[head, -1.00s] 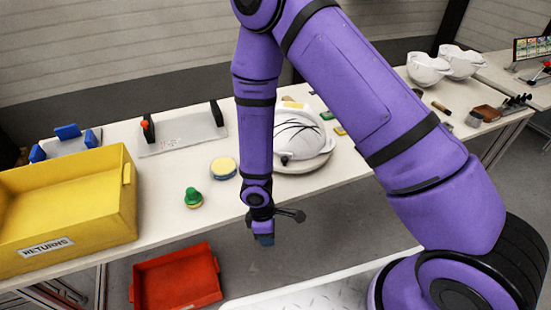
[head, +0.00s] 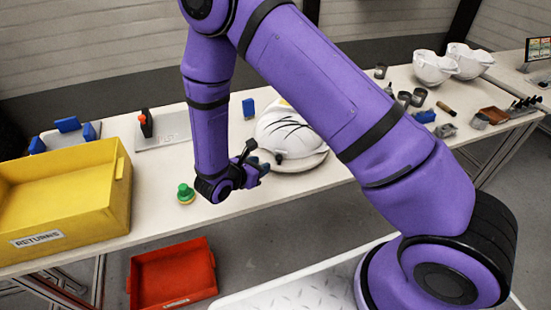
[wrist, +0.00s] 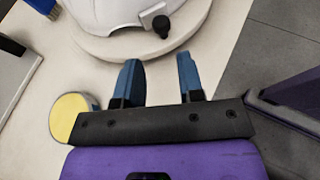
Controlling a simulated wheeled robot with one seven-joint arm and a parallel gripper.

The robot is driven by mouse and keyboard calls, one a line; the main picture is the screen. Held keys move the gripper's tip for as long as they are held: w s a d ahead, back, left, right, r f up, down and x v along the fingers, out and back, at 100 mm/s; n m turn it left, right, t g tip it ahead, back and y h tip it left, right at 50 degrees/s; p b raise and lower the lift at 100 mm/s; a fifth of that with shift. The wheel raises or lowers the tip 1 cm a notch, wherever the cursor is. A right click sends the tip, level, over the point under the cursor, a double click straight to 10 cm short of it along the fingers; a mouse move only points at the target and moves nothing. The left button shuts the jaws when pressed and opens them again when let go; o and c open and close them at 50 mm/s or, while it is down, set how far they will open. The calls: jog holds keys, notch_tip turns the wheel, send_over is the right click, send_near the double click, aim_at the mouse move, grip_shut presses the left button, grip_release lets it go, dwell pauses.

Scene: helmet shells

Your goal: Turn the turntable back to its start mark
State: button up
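The turntable (head: 300,163) is a pale round disc on the bench, and its rim also shows at the top of the wrist view (wrist: 115,47). A white helmet shell (head: 287,134) with dark curved lines sits on it; its lower edge with a small black knob shows in the wrist view (wrist: 110,12). My gripper (head: 262,168) is just left of the turntable's near-left rim. In the wrist view its two blue fingers (wrist: 158,75) are apart with bare bench between them, pointing at the rim without visibly touching it. I cannot make out a start mark.
A yellow-topped round pad (wrist: 70,115) lies close left of my gripper. A green knob (head: 186,193) stands further left, near a yellow returns bin (head: 60,200). A red bin (head: 172,275) is below the bench. White bowl-like shells (head: 433,68) and small parts stand at the right.

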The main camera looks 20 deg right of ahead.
aim_at(277, 158)
jog(key=x, duration=0.9)
jog(key=shift+d+f, duration=0.1)
grip_shut()
